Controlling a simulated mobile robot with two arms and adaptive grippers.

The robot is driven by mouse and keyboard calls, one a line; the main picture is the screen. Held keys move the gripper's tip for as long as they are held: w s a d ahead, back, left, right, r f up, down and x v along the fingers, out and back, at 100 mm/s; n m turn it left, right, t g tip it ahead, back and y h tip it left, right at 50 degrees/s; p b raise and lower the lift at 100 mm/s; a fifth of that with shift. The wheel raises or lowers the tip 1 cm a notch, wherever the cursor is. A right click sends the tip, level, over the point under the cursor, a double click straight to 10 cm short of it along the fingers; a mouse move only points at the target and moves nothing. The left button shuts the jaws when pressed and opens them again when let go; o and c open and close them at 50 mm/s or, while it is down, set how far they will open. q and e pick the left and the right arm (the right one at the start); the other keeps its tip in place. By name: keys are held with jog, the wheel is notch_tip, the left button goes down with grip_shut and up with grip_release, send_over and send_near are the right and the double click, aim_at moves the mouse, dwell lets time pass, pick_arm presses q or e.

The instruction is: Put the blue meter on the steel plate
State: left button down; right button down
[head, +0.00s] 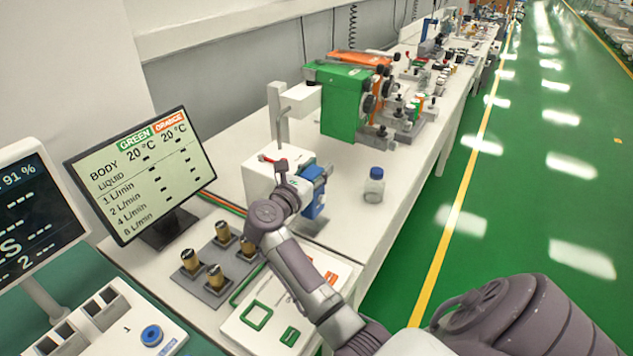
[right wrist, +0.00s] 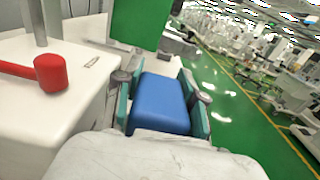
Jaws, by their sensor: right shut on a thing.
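In the right wrist view the blue meter (right wrist: 162,100) fills the space between the two green-lined fingers. A grey plate (head: 309,226) shows low under the meter; I cannot tell whether the meter touches it. Another grey plate (head: 216,289) carries several brass fittings, left of my right arm. My left gripper is out of view.
The white box (head: 258,178) stands close to the gripper; its red-tipped lever (right wrist: 50,72) is at left in the wrist view. A blue-capped bottle (head: 374,186) stands to the right. A green machine (head: 342,100) is behind. A monitor (head: 140,175) stands at left.

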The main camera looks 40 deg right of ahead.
notch_tip(320, 180, down, 4)
jog(key=shift+r+p, duration=0.15)
jog(key=shift+p, duration=0.35)
jog(key=shift+f, duration=0.25)
jog(key=c, duration=1.1)
grip_release()
jog(key=shift+f+b, duration=0.1)
jog(key=shift+b, duration=0.2)
jog(key=shift+c, duration=0.2)
jog(key=o, duration=0.5)
jog(key=shift+c, duration=0.2)
